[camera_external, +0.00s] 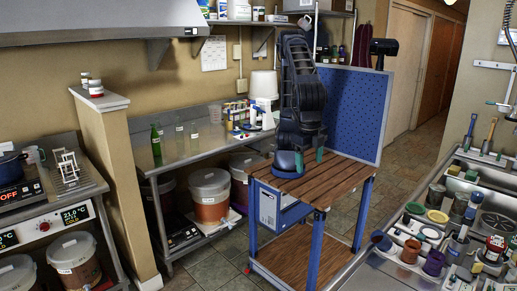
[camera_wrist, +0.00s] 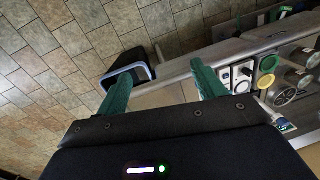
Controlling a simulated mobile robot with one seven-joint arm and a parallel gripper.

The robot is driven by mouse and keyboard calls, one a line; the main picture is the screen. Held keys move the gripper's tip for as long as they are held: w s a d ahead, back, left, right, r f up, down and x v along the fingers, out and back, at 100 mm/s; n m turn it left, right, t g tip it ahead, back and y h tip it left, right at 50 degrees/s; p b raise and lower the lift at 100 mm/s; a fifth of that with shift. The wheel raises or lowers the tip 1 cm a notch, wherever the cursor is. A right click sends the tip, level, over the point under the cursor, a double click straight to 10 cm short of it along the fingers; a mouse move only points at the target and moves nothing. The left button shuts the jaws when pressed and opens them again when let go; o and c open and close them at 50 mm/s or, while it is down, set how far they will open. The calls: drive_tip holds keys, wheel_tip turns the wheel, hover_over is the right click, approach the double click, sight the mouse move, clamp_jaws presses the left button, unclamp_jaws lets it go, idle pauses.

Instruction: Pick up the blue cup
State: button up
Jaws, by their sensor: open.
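A dark blue cup (camera_external: 381,241) appears to be at the near left edge of the metal counter (camera_external: 352,284) in the external view, among other small cups. My gripper (camera_external: 310,160) is above the wooden-topped cart, well up and left of that cup and apart from it. In the wrist view my gripper (camera_wrist: 162,68) has its green fingers spread, with nothing between them. A dark object with a pale blue rim (camera_wrist: 128,68) shows beyond the left finger; I cannot tell whether it is the cup.
An orange cup (camera_external: 411,251) and a purple cup (camera_external: 434,262) are close to the blue one. Tools, lids and more cups crowd the counter. A blue pegboard (camera_external: 355,105) stands behind the cart (camera_external: 350,172). Tiled floor separates cart and counter.

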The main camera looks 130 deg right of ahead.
drive_tip(key=s+a+f+n+g, duration=0.1)
drive_tip(key=a+f+n, duration=0.15)
drive_tip(key=a, duration=0.45)
drive_tip(key=s+a+f+n, duration=0.1)
drive_tip(key=s+a+f, duration=0.1)
drive_tip(key=a+f, duration=0.3)
drive_tip(key=n+g+h, duration=0.2)
drive_tip(key=n, duration=0.2)
approach(385, 236)
drive_tip(key=f, duration=0.1)
drive_tip(key=x, duration=0.5)
drive_tip(key=shift+s+a+r, duration=0.1)
drive_tip(key=shift+s+r, duration=0.05)
drive_tip(key=shift+s, duration=0.1)
drive_tip(key=shift+t, duration=0.3)
drive_tip(key=shift+x, duration=2.95)
drive_tip(key=shift+w, duration=0.1)
drive_tip(key=c, duration=1.2)
drive_tip(key=shift+o, duration=0.2)
drive_tip(key=shift+r, duration=0.1)
